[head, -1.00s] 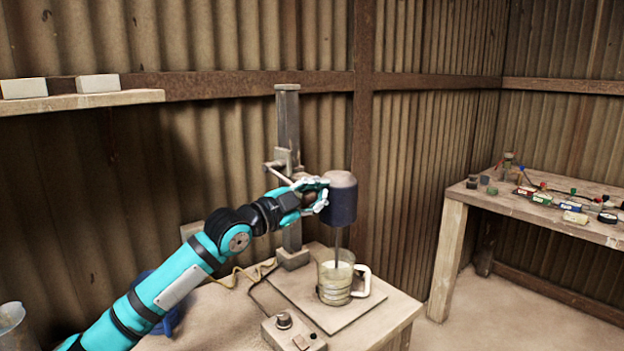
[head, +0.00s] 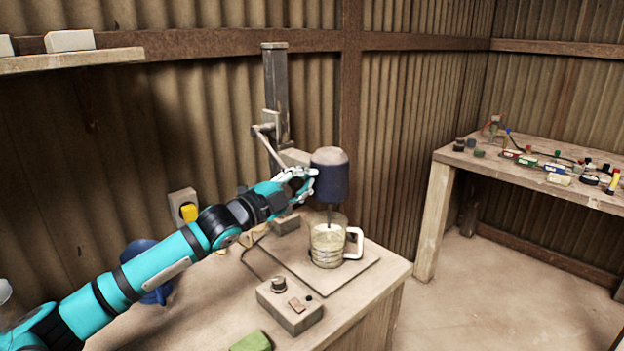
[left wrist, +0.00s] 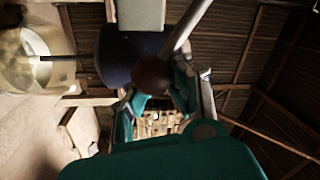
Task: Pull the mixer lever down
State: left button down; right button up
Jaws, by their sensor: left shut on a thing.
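The mixer stands on the wooden table, with a grey upright post (head: 276,100) and a dark blue motor head (head: 329,178). The head hangs low, just above the glass jug (head: 326,246), and its shaft reaches into the jug. The metal lever (head: 267,147) slopes steeply down from its pivot on the post. My left gripper (head: 299,184) is shut on the lever's end, beside the motor head. In the left wrist view, the lever's dark round knob (left wrist: 153,76) sits between the fingers. My right gripper is out of view.
A control box (head: 290,304) with a knob stands in front of the mixer's base plate (head: 352,273). A green block (head: 251,342) lies at the table's front. A yellow plug sits in a wall socket (head: 183,203). A second table (head: 438,175) with small parts stands at right.

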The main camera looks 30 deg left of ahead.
aim_at(294, 188)
pick_arm(q)
jog(key=shift+a+f+y, duration=0.25)
jog(key=shift+f+y, duration=0.05)
jog(key=shift+f, duration=0.7)
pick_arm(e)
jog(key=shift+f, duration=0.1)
pick_arm(q)
jog(key=c, duration=1.8)
grip_release()
jog(key=shift+a, duration=0.1)
jog(key=o, duration=0.7)
jog(key=shift+s+a+r, duration=0.35)
jog(key=shift+s+a, duration=0.05)
jog(key=shift+s, duration=0.2)
jog(key=shift+o, duration=0.6)
jog(key=shift+a, duration=0.15)
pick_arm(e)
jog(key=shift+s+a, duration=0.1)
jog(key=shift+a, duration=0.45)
pick_arm(q)
jog(key=shift+s+f, duration=0.15)
jog(key=shift+s, duration=0.15)
jog(key=r+v, duration=0.1)
jog(key=v, duration=1)
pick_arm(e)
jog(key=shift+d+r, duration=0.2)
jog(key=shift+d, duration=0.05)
